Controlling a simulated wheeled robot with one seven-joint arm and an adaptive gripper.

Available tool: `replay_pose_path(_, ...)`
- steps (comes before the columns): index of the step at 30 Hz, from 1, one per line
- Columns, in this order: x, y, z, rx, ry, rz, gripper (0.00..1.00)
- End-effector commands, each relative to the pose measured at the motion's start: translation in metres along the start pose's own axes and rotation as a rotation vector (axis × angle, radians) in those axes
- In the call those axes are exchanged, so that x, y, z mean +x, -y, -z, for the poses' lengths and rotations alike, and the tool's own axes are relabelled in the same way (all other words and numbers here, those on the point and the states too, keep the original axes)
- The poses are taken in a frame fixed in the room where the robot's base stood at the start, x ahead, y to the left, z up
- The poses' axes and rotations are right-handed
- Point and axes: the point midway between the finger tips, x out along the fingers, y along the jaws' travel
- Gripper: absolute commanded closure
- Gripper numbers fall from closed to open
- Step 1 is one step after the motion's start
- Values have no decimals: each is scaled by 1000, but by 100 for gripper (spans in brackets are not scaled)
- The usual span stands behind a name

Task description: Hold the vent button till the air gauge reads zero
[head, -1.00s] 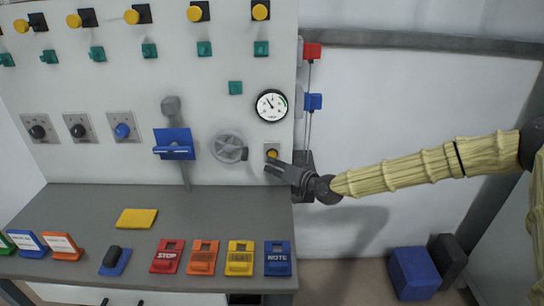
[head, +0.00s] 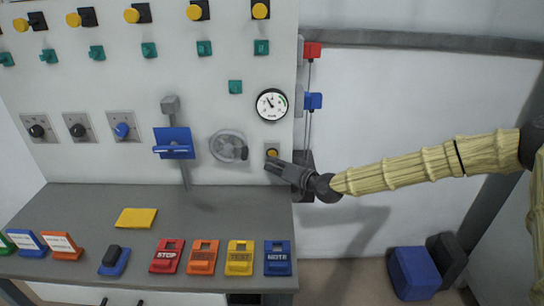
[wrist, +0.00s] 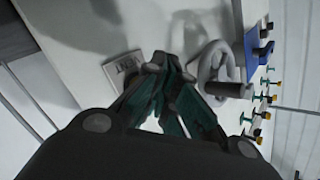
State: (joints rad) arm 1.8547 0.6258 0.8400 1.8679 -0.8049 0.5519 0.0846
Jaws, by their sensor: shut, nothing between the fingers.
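The vent button (head: 272,153) is a small yellow button on a grey plate, low at the right edge of the white panel. My gripper (head: 270,165) is shut and empty, with its fingertips at the lower part of that plate. In the wrist view my gripper (wrist: 160,65) shows dark green fingers, with the tips near the button's plate (wrist: 122,66). I cannot tell whether the tips press the button. The air gauge (head: 271,105) is a round white dial above the button. Its needle points to the upper left; the numbers are too small to read.
A grey handwheel (head: 228,147) is just left of the button, and a blue bracket (head: 174,144) is farther left. Coloured tags, such as the red one (head: 167,256), lie along the grey bench (head: 200,215). Red (head: 312,51) and blue (head: 312,101) blocks hang at the panel's right edge.

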Motion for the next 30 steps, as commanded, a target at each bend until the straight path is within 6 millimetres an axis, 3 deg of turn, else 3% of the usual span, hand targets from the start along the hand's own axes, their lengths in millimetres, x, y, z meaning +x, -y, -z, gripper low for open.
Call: replay_pose_path(30,7,-5,4,0,1,0,100)
